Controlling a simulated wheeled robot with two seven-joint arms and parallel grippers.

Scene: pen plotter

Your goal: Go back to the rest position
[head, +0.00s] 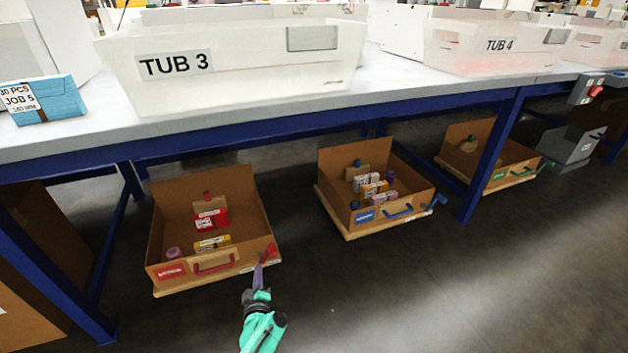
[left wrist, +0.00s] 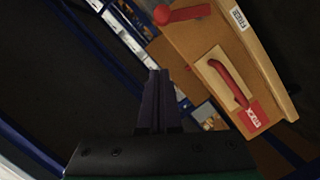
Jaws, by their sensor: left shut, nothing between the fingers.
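My left gripper (head: 259,275) reaches up from the bottom of the head view, in front of the cardboard box with the red handle (head: 215,266). Its dark fingers are shut with nothing between them. In the left wrist view the closed fingers (left wrist: 158,80) point toward a red knob (left wrist: 180,14) on the box front. The red handle (left wrist: 232,84) is to their right, apart from them. In the head view the red knob (head: 268,252) lies close to the fingertips; I cannot tell whether they touch. My right gripper is not in view.
A table with blue legs (head: 490,160) bears white tubs, TUB 3 (head: 230,60) and TUB 4 (head: 490,45), and a blue stack (head: 60,98). Beneath stand a blue-handled box (head: 335,165), a green-handled box (head: 520,158) and a grey bin (head: 570,146). The floor (head: 450,290) at the lower right is clear.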

